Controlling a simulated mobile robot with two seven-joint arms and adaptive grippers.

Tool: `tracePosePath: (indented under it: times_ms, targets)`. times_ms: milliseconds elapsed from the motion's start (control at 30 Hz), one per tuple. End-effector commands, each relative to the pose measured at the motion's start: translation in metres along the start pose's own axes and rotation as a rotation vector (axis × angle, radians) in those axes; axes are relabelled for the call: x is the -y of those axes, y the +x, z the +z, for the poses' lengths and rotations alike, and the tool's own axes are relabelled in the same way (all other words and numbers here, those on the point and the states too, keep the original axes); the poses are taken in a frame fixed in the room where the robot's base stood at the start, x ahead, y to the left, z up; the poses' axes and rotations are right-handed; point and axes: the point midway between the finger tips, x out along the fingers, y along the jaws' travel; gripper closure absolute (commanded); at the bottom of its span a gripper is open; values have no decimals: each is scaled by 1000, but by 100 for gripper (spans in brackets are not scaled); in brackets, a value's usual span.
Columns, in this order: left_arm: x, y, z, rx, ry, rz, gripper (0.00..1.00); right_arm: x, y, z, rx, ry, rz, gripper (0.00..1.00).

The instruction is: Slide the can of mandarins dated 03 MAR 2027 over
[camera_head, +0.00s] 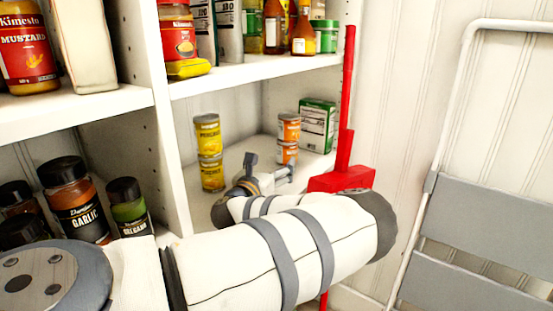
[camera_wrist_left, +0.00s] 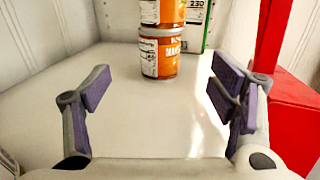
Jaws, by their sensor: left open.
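Two orange-labelled cans stand stacked at the back of the middle shelf: the upper can (camera_head: 289,126) and the lower can (camera_head: 286,152). In the left wrist view the upper can (camera_wrist_left: 162,12) is cut off by the top edge and the lower can (camera_wrist_left: 160,55) faces me; I cannot read a date on either. My left gripper (camera_head: 270,170) is inside the shelf, in front of the stack. In the left wrist view its fingers (camera_wrist_left: 163,92) are spread wide, with bare shelf between them and the cans ahead, untouched. My right gripper is not in view.
Two stacked yellow cans (camera_head: 209,150) stand left of the gripper. A green-and-white box (camera_head: 317,125) stands right behind the orange cans. A red long-handled object (camera_head: 342,178) stands close at the right of my arm. A grey folding step stool (camera_head: 490,220) leans farther right.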

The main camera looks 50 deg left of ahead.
Motion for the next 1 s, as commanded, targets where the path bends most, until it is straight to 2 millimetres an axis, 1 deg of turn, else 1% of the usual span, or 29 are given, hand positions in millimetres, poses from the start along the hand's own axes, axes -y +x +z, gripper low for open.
tracePosePath:
  times_ms: [300,400,500,600,700,967,1000]
  targets:
    - [0,62,1,3,0,-2,22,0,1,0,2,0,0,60]
    - [0,80,0,2,0,-2,22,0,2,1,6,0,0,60]
    - [0,94,0,1,1,-1,22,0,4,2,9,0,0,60]
    - [0,104,0,1,0,-1,22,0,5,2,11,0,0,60]
    - [0,109,0,1,1,-1,22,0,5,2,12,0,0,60]
    - [0,110,1,1,1,0,22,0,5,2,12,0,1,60]
    - [0,110,1,1,1,0,29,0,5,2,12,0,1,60]
